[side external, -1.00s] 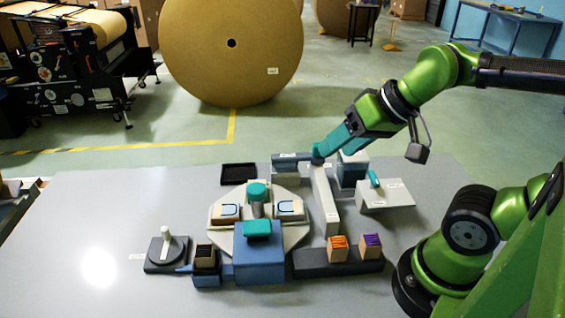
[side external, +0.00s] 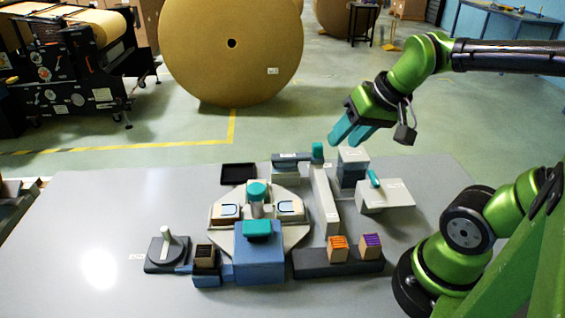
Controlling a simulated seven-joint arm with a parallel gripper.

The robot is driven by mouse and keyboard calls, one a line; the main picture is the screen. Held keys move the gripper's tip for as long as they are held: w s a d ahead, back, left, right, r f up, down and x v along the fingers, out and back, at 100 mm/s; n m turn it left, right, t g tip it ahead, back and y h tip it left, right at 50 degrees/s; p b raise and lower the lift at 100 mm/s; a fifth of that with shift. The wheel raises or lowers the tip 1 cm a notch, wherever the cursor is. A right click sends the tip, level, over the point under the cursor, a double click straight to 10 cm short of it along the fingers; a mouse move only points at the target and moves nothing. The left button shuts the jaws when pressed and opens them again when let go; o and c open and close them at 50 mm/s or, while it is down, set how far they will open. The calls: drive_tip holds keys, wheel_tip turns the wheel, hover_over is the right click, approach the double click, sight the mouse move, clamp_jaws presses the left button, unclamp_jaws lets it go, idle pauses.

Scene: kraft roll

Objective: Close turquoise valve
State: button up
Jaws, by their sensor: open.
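My gripper (side external: 344,141) has turquoise fingers. It is open and empty, in the air above and to the right of a turquoise upright knob (side external: 317,151) at the right end of a dark grey-blue bar (side external: 291,160). A turquoise lever (side external: 374,179) stands tilted on a pale box (side external: 386,197) further right, below my gripper in the picture. I cannot tell which turquoise part is the valve, as the labels are too small to read. The gripper touches none of these parts.
A central station with a turquoise round top (side external: 257,190) and a blue block with a turquoise pad (side external: 257,229) stand left of the long pale beam (side external: 324,200). Orange-topped (side external: 338,248) and purple-topped blocks (side external: 370,246) sit in front. The table's left side (side external: 90,215) is mostly clear.

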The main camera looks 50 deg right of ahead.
sight(374, 176)
drive_tip(key=s+d+m+g, duration=0.3)
drive_tip(key=d+g, duration=0.3)
drive_tip(key=d, duration=0.6)
drive_tip(key=shift+h, duration=0.4)
drive_tip(key=f, duration=1.6)
drive_tip(key=shift+w+f, duration=0.2)
drive_tip(key=shift+f, duration=0.1)
drive_tip(key=shift+c, duration=0.4)
clamp_jaws()
